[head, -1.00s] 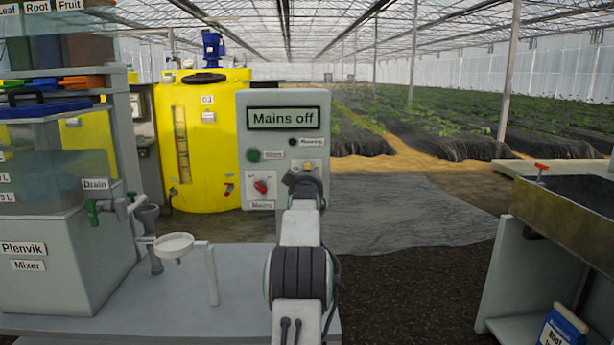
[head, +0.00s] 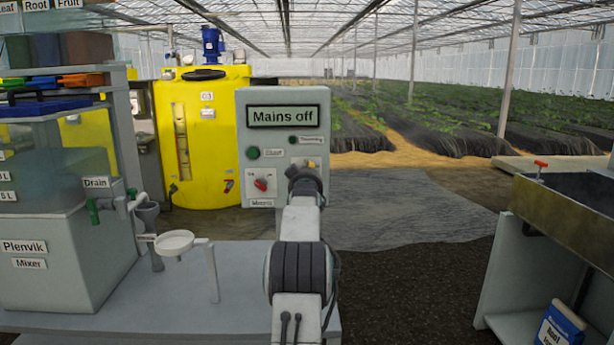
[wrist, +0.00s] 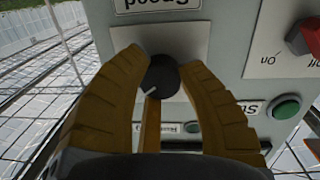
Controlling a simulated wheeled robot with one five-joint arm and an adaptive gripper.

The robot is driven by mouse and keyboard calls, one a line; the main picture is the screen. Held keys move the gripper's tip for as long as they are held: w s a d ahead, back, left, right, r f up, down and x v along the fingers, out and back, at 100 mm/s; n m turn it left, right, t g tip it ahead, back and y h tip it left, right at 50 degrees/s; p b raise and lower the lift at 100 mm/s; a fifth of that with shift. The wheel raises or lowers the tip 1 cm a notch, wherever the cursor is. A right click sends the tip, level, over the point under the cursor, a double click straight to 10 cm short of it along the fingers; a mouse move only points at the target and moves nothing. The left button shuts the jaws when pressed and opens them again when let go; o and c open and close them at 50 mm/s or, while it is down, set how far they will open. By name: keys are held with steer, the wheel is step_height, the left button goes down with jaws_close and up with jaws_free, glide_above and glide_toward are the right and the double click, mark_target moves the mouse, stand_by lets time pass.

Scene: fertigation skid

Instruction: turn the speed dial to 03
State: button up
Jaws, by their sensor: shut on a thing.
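The speed dial (wrist: 162,77) is a dark round knob with a pale pointer mark, on the grey control panel (head: 246,112). In the wrist view the panel appears upside down, and a "Speed" label (wrist: 158,5) sits by the dial. My gripper (wrist: 160,75) is shut on the dial, its tan fingers on either side of it. The pointer slants toward the lower left in that view. No scale numbers are legible around the dial. In the head view my arm hides the dial. The panel display (head: 283,115) reads "Mains off".
A red mains switch (head: 261,184) is left of my gripper in the head view. A green button (head: 253,153) sits above it. The Plenvik mixer (head: 60,240) and a small white funnel (head: 174,242) stand at left. A metal sink (head: 560,215) is at right.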

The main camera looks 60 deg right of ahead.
steer(key=o, duration=0.9)
steer(key=shift+w+f, duration=0.15)
steer(key=shift+f, duration=0.1)
steer(key=o, duration=0.3)
steer(key=shift+r, duration=0.15)
steer(key=shift+v, duration=6)
steer(key=shift+o, duration=0.2)
